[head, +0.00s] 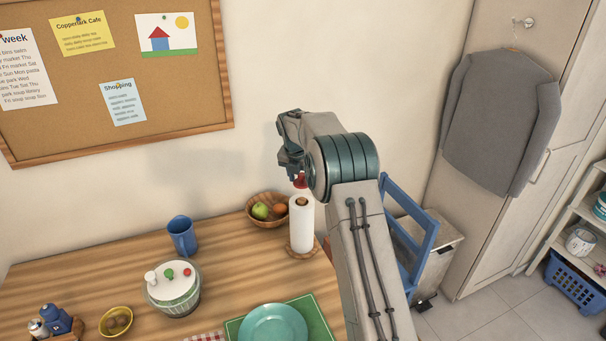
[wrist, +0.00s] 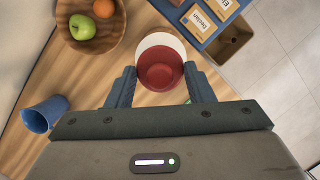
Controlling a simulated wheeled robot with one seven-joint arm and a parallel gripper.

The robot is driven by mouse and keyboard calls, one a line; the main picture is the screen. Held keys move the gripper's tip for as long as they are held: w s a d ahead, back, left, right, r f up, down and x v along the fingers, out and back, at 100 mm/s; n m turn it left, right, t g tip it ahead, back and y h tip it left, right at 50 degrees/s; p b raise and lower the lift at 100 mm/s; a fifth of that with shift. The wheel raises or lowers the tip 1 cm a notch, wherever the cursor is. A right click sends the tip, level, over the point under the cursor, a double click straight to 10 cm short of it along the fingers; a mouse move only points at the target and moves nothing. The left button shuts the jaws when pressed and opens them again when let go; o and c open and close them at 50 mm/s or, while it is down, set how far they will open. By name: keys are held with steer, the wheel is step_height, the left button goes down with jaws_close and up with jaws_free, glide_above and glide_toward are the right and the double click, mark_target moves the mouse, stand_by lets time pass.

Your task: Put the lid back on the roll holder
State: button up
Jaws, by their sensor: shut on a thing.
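The roll holder (head: 302,224) stands upright near the table's back right edge, with a white paper roll on it and a wooden post tip showing at the top. The red lid (wrist: 162,74) is round and sits between the fingers of my gripper (wrist: 162,88) in the wrist view. My gripper is shut on the lid and holds it above the roll, apart from it in the head view. In the wrist view the white roll (wrist: 158,40) shows partly behind the lid. In the head view only a small red part of the lid (head: 300,181) shows under my wrist.
A wooden fruit bowl (head: 262,219) with a green apple and an orange stands just left of the roll. A blue-framed rack (head: 408,237) stands right of the table.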

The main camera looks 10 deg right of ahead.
steer(key=shift+f+b, duration=1.75)
steer(key=shift+f, duration=1.1)
steer(key=shift+r+p, duration=0.1)
steer(key=shift+p, duration=0.3)
steer(key=shift+f, duration=0.2)
steer(key=shift+c, duration=0.2)
stand_by(0.3)
steer(key=o, duration=1.6)
steer(key=shift+r+p, duration=0.15)
steer(key=shift+p, duration=0.25)
